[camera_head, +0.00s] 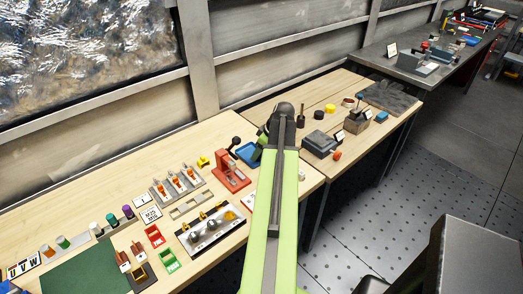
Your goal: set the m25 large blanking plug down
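My green arm (272,215) reaches from the bottom of the view to the wooden workbench. Its dark far end (284,110) is above the bench near the gap between two bench sections. My gripper's fingers are hidden or too small to make out there, so I cannot tell whether they hold anything. I cannot pick out the M25 large blanking plug for certain. A small label card (151,214) with unclear text stands on the left part of the bench, beside a grey plate with rectangular openings (190,205).
A red press (230,172) and blue tray (247,153) stand left of my arm. Right are a grey box (319,144), yellow round part (330,108) and dark mat (388,97).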

